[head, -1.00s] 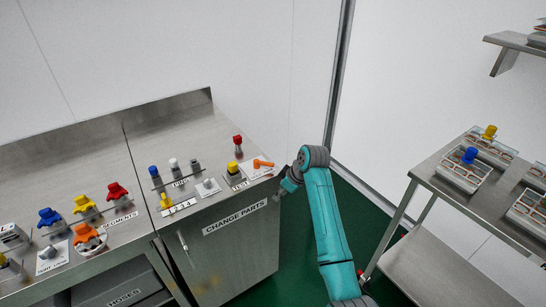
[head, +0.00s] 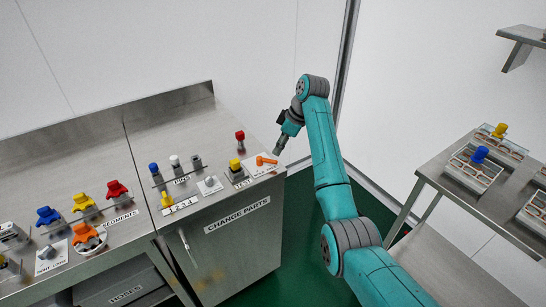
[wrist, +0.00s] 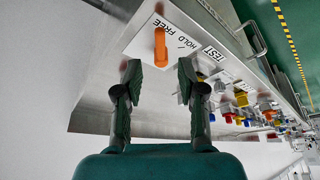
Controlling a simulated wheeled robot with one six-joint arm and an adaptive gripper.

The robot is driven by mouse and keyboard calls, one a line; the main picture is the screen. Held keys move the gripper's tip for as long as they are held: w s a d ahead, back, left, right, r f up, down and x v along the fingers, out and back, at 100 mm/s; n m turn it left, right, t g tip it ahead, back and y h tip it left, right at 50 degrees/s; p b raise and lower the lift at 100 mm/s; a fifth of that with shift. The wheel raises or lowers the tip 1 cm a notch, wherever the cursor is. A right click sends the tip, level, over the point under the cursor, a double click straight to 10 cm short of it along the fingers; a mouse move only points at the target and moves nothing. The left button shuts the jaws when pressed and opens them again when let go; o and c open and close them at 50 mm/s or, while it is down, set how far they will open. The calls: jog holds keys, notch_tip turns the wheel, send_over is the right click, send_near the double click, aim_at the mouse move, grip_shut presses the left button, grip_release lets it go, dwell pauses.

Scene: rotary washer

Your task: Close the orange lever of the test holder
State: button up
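The orange lever (head: 266,161) sits near the right front corner of the steel counter, on a white label plate. In the wrist view the lever (wrist: 160,47) points down the picture towards my gripper, beside the words HOLD and FREE on the white plate (wrist: 146,38). The TEST label (wrist: 213,53) is to its right. My gripper (head: 277,151) hangs just above and right of the lever in the head view. In the wrist view my gripper (wrist: 158,85) is open, with one finger on each side of the lever's line. Nothing is between the fingers, and contact is not visible.
A yellow-topped part (head: 235,165) stands just left of the lever, and a red-topped pin (head: 240,136) stands behind. Several pins and coloured parts fill the counter (head: 150,140) further left. A steel cart (head: 430,170) with trays stands at right, apart from the counter.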

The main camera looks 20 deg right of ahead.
aim_at(271, 160)
jog(key=shift+x, duration=3.15)
grip_shut()
